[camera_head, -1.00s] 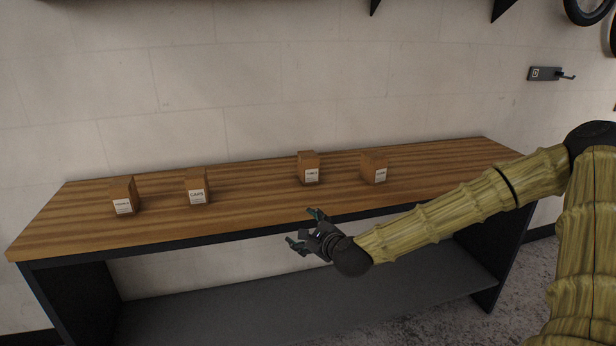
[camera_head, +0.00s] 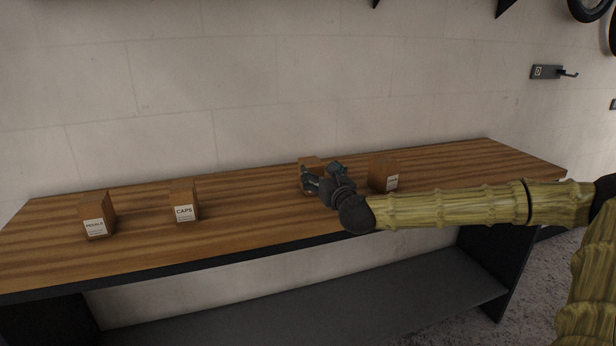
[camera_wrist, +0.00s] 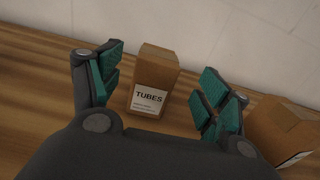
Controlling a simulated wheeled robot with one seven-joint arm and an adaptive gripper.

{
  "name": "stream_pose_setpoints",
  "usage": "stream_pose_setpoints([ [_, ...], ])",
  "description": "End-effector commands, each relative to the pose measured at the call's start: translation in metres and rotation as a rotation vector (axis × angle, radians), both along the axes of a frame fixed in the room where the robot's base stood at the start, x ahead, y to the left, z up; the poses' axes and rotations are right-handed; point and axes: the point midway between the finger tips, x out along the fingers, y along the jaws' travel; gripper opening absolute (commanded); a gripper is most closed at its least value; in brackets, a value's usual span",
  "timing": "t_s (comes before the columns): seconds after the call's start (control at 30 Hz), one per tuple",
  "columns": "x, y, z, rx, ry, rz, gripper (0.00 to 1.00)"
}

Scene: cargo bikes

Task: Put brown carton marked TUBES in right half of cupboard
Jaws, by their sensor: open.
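The brown carton marked TUBES (camera_wrist: 155,80) stands upright on the wooden bench, between the spread fingers of my gripper in the wrist view. My gripper (camera_wrist: 155,90) is open, with green pads on either side of the carton and a gap on both sides. In the head view the same carton (camera_head: 309,163) is partly hidden behind my gripper (camera_head: 322,176). The label faces my gripper. No cupboard shows in these frames.
Another brown carton (camera_head: 383,174) stands close on the right; it also shows in the wrist view (camera_wrist: 278,130). Cartons marked CAPS (camera_head: 184,200) and one with a less clear label (camera_head: 97,214) stand at the left of the bench (camera_head: 240,222). A wall rises behind.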

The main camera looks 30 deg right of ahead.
Motion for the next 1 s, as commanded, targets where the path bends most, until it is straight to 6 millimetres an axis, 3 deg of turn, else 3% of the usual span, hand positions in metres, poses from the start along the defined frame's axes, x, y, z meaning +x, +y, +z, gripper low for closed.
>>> stream_pose_setpoints([
  [0.23, 0.024, -0.008, -0.001, -0.001, 0.001, -0.001, 0.77],
  [0.57, 0.038, -0.007, -0.001, -0.001, 0.001, 0.003, 0.77],
  [1.0, 0.079, -0.014, -0.003, -0.001, 0.002, 0.004, 0.77],
])
